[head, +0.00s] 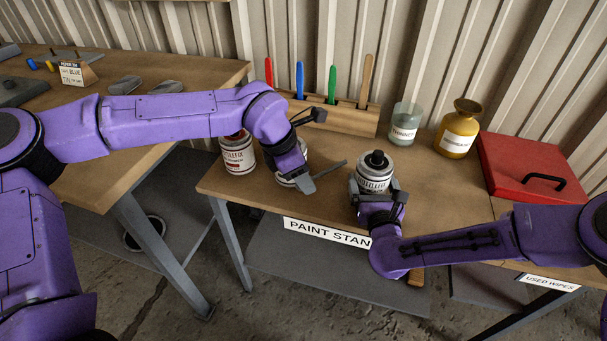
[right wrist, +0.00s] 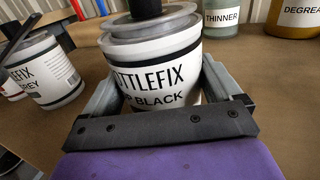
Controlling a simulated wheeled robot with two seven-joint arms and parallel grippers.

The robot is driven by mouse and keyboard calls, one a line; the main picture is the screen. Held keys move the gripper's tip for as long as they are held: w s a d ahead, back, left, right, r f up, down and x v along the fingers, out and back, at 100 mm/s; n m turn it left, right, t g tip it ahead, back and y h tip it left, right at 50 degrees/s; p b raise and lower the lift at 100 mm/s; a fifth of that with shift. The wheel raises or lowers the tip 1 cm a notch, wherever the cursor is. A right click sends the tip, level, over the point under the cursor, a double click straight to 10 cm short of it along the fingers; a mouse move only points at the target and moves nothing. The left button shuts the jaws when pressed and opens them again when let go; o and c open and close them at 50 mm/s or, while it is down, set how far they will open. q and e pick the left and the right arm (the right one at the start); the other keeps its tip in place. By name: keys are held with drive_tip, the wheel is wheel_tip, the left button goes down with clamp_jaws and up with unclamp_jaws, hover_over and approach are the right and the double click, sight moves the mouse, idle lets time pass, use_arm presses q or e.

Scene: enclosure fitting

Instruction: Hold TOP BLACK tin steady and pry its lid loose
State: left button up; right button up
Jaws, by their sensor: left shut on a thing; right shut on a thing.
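The TOP BLACK tin (head: 374,180) stands upright on the paint stand, white-labelled, with a grey lid and a black knob (head: 376,158) on top. My right gripper (head: 377,192) is shut around its body; in the right wrist view the fingers flank the tin (right wrist: 155,75). The lid (right wrist: 150,28) sits on the tin; I cannot tell whether it is loose.
A red-marked tin (head: 238,156) stands at the left. A wooden rack (head: 335,116) with coloured handles, a thinner jar (head: 404,125), a yellow degreaser bottle (head: 457,130) and a red box (head: 535,165) line the back and right. Some bench is clear between the tins.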

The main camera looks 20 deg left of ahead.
use_arm(q)
drive_tip(key=shift+r, duration=3.05)
use_arm(e)
drive_tip(key=o, duration=1.3)
drive_tip(key=shift+c, duration=0.2)
drive_tip(key=v, duration=1.2)
